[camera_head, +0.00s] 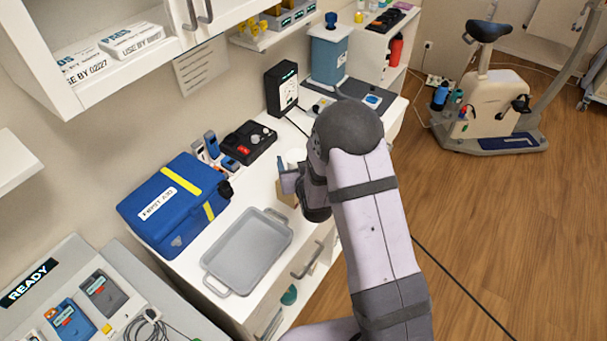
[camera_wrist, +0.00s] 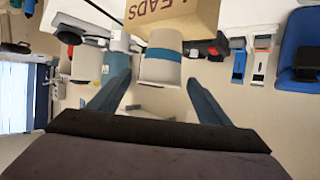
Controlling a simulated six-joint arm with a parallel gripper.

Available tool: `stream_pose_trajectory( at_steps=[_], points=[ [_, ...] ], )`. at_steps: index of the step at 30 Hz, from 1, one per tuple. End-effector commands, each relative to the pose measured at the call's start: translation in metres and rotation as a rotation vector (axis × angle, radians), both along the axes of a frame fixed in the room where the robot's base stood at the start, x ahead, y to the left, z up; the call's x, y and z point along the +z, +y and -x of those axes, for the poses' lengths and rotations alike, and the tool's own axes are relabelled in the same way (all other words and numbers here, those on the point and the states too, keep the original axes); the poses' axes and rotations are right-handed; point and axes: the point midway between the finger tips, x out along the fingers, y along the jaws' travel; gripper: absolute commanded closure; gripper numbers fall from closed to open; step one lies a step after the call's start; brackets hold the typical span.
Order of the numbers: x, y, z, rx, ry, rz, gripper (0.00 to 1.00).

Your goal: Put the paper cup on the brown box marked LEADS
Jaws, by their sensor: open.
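The paper cup (camera_wrist: 160,72), white with a blue band, shows upside down in the wrist view. It appears upright on top of the brown box (camera_wrist: 200,12) marked LEADS, its base meeting the box's edge. My gripper (camera_wrist: 160,84) is open, with one blue finger on each side below the cup in the picture and a gap around it. In the head view my gripper (camera_head: 283,180) is beside the brown box (camera_head: 286,194) on the white counter. The cup (camera_head: 296,156) shows only in part there, behind my wrist.
A grey tray (camera_head: 247,250) and a blue first aid case (camera_head: 172,205) lie left of the box. A black device (camera_head: 249,142) and small blue meters stand behind.

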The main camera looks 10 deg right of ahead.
Motion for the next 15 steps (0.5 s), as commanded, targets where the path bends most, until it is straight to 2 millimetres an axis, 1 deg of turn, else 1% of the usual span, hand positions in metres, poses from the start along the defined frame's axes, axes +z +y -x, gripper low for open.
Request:
stream_pose_trajectory(
  at_steps=[9,15],
  points=[
    [0.018,0.0,0.047,0.001,-0.002,0.0,0.28],
    [0.029,0.0,0.071,0.001,-0.002,0.0,0.28]
  ],
)
